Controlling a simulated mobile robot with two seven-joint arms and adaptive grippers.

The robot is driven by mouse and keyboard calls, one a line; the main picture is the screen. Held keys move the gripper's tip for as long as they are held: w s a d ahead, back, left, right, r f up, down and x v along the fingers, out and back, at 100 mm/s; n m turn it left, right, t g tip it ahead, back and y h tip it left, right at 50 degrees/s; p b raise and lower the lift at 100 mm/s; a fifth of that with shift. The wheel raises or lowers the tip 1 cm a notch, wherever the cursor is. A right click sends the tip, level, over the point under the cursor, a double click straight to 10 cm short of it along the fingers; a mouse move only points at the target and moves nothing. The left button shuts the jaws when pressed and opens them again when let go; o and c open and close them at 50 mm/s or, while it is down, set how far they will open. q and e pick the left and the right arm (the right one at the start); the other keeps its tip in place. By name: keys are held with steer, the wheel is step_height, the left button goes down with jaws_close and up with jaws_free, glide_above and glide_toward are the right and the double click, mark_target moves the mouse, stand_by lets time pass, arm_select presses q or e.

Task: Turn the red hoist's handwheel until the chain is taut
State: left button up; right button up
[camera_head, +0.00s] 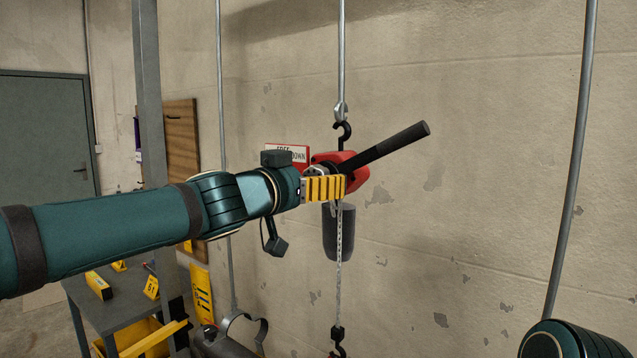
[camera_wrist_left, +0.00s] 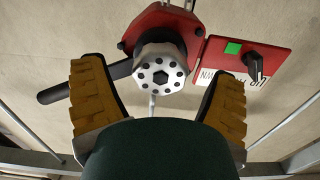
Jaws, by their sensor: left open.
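The red hoist (camera_head: 354,174) hangs by a black hook from a vertical rod in the head view. Its black lever (camera_head: 400,143) points up to the right. The grey handwheel (camera_wrist_left: 160,73), with a ring of dark holes, faces my left wrist camera. My left gripper (camera_head: 325,188) is at the hoist, and in the left wrist view its yellow fingers (camera_wrist_left: 158,95) stand open on either side of the handwheel, apart from it. The chain (camera_head: 339,245) runs down from the hoist to a lower hook (camera_head: 338,338). Part of the hoist body is hidden behind my left gripper.
A red and white sign plate (camera_wrist_left: 246,62) with a green square and black selector sits beside the handwheel. A dark chain bag (camera_head: 346,232) hangs beneath the hoist. A grey table (camera_head: 125,311) with yellow items stands lower left. Thin vertical rods flank the hoist.

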arm_select(q)
steer(key=shift+x, duration=1)
steer(key=c, duration=1.2)
steer(key=shift+r+m+p, duration=0.1)
steer(key=shift+m+p, duration=0.3)
steer(key=shift+m, duration=0.7)
